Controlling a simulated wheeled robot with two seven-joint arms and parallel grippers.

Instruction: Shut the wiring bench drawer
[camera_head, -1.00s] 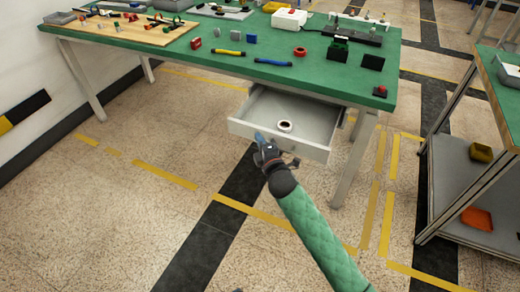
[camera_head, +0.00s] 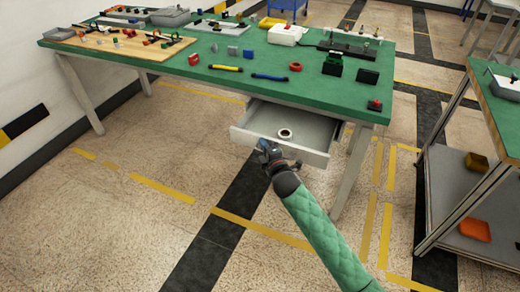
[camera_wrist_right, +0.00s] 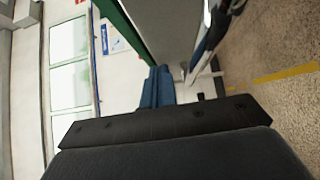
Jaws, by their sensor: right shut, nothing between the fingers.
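The wiring bench drawer (camera_head: 306,153) is a pale grey open box under the front edge of the green-topped bench (camera_head: 215,75). In the right wrist view, the blue fingers (camera_wrist_right: 157,88) are together near a pale panel (camera_wrist_right: 165,40). My left gripper is not in view.
Tools and small parts lie on the bench top, with a red button box (camera_head: 375,105) near its right corner. A bench leg (camera_head: 351,172) stands right of the drawer. A shelved cart (camera_head: 450,195) stands further right. The floor in front is clear.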

